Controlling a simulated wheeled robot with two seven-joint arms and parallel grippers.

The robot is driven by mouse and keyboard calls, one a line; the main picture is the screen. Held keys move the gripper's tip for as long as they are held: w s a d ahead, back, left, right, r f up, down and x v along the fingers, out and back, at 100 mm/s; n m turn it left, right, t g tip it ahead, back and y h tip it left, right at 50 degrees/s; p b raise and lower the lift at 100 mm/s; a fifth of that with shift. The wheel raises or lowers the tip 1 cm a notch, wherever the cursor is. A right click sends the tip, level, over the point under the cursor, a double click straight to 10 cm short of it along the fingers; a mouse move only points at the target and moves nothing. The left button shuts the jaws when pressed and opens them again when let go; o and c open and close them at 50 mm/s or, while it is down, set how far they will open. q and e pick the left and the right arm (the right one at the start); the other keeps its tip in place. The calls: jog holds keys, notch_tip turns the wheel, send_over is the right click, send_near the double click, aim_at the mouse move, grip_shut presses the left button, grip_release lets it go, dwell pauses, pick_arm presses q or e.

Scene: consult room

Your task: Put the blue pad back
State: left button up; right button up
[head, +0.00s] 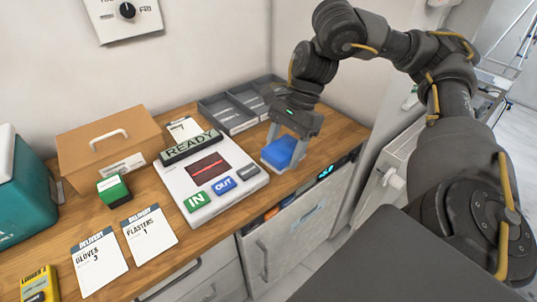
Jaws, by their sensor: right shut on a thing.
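The blue pad (279,151) is a small blue block with a pale lower edge. My right gripper (286,142) points down over it and is shut on it, at the right end of the wooden counter (330,133). I cannot tell whether the pad touches the counter or hangs just above it. The fingers hide part of the pad. A green block (113,190) of similar kind stands on the left part of the counter. My left gripper is not in view.
Left of the pad lies a white panel (243,190) with a READY sign and IN and OUT labels. Grey trays (227,115) stand behind it. A cardboard box (80,150), delivery cards (148,232), a teal box (20,190) and a yellow device (38,286) occupy the left.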

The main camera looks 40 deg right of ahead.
jog(key=shift+s+d+r+m+t, duration=0.1)
jog(key=shift+s+d+m+t, duration=0.25)
jog(key=shift+d, duration=0.25)
jog(key=shift+w+d, duration=0.1)
jog(key=shift+w, duration=0.25)
jog(key=w+d+f, duration=0.1)
jog(key=w+f, duration=0.2)
jog(key=w, duration=0.1)
jog(key=w+d+f, duration=0.1)
jog(key=w+f, duration=0.2)
jog(key=w, duration=0.1)
jog(key=w+d+f, duration=0.2)
jog(key=w+f, duration=0.1)
jog(key=w, duration=0.1)
jog(key=shift+f, duration=0.15)
jog(key=shift+w+d+f, duration=0.1)
jog(key=shift+w+f, duration=0.05)
jog(key=shift+f, duration=0.8)
jog(key=shift+w+d+f, duration=0.1)
jog(key=shift+w+f, duration=0.05)
jog(key=shift+f, duration=0.8)
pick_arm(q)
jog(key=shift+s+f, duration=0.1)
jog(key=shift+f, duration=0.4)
pick_arm(e)
jog(key=shift+a, duration=0.1)
pick_arm(q)
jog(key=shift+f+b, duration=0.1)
jog(key=shift+b, duration=0.25)
